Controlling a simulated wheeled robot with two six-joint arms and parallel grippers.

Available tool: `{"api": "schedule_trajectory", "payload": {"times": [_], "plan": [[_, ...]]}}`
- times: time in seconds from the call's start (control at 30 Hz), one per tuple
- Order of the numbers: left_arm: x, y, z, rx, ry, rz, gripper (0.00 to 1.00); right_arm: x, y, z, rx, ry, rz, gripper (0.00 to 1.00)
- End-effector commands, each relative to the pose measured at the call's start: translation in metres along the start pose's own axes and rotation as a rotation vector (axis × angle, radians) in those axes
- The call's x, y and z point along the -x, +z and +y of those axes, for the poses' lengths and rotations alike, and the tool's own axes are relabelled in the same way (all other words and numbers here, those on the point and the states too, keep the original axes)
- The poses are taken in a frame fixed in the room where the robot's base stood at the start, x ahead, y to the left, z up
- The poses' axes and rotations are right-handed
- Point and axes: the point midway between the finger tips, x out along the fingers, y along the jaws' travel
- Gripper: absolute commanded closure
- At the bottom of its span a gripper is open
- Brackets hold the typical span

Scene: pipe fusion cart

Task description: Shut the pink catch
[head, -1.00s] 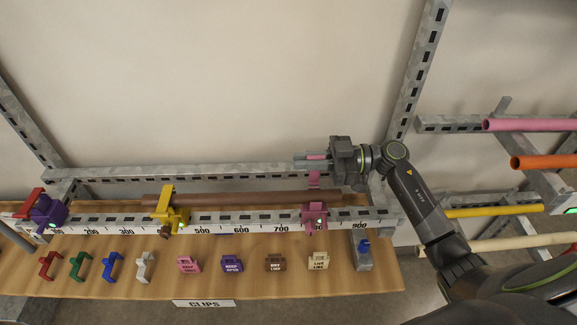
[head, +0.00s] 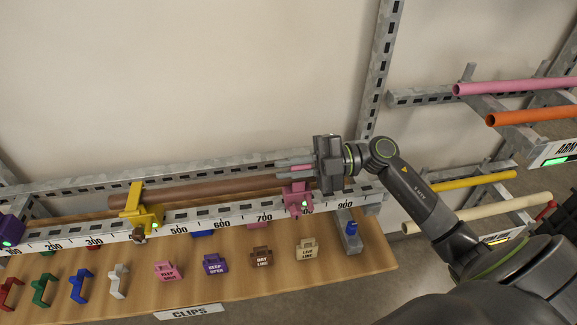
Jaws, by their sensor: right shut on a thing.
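A brown pipe (head: 215,190) lies along the rail and runs toward the catch. My left gripper is not in view.
A yellow catch (head: 144,215) stands on the rail (head: 240,218) to the left, and a purple one (head: 10,230) at the left edge. Several clips and small labelled blocks lie on the wooden shelf (head: 230,290) in front. Coloured pipes rest on racks at right.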

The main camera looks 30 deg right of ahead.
Motion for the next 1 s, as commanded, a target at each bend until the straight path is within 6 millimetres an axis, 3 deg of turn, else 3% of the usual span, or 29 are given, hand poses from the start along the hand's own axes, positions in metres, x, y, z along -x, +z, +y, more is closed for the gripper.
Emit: {"api": "schedule_trajectory", "payload": {"times": [0.03,0.5,1.0], "plan": [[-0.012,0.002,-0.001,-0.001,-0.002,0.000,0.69,0.000,0.003,-0.009,0.046,-0.002,0.000,1.00],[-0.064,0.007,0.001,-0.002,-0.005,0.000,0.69,0.000,0.005,-0.036,0.436,-0.002,-0.002,1.00],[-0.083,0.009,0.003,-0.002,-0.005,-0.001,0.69,0.000,0.006,-0.044,0.599,-0.002,-0.003,1.00]]}}
